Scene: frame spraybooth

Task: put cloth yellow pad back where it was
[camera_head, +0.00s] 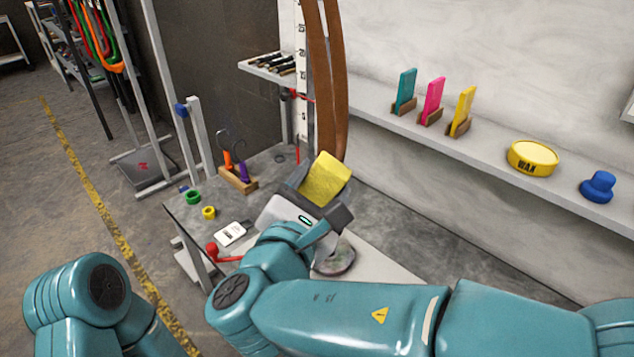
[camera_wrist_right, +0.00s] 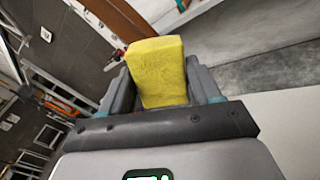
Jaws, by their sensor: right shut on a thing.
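The yellow cloth pad (camera_head: 325,180) is held up above the grey workbench (camera_head: 375,218) in the head view. My right gripper (camera_head: 318,190) is shut on it, and the pad sticks out past the fingertips. In the right wrist view the pad (camera_wrist_right: 158,72) stands between the two dark fingers (camera_wrist_right: 160,92). The pad touches nothing else that I can see. Of my left arm only teal links show at the lower left; its gripper is out of view.
A wall shelf (camera_head: 555,190) holds teal, pink and yellow upright pieces in wooden blocks, a yellow wax tin (camera_head: 532,158) and a blue knob-shaped item (camera_head: 598,187). On the bench are a hook holder (camera_head: 238,180), green and yellow rings, a white card (camera_head: 230,234) and a red-knobbed item (camera_head: 213,250).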

